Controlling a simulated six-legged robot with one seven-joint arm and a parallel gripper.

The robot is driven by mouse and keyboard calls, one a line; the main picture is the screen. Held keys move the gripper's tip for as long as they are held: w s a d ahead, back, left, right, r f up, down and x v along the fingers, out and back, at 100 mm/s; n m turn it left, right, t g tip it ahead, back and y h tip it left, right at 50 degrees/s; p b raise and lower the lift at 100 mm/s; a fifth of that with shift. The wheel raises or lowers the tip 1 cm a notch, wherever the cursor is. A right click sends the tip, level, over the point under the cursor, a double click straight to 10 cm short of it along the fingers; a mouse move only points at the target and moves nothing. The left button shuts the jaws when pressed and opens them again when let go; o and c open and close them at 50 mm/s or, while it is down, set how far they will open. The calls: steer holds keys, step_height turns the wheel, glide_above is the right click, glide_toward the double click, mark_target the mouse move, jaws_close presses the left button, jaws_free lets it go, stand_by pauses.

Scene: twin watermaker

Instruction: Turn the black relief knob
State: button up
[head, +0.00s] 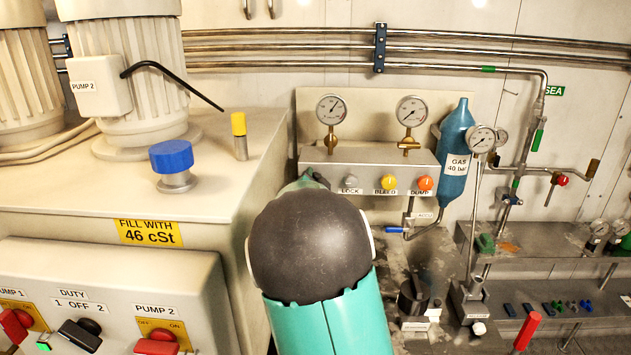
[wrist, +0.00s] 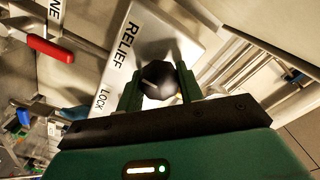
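The black relief knob (wrist: 158,80) shows in the wrist view, next to the RELIEF label on a pale manifold block (wrist: 165,30). My gripper (wrist: 159,84) has its two green fingers on either side of the knob, and the knob fills most of the gap between them. Whether both fingers press on it is not clear. In the head view my arm covers the left end of the manifold block (head: 368,160), so the knob is hidden there and my fingers are mostly hidden too.
To the right on the block are the grey LOCK knob (head: 351,180), yellow BLEED knob (head: 389,182) and orange DUMP knob (head: 425,183). Two gauges stand above. A blue gas bottle (head: 455,150) is on the right. The pump tank (head: 215,180) stands close on the left.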

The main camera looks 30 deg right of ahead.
steer(key=shift+c, duration=1)
steer(key=n, duration=1.1)
steer(key=shift+a+n, duration=0.1)
steer(key=shift+n, duration=0.3)
steer(key=o, duration=1)
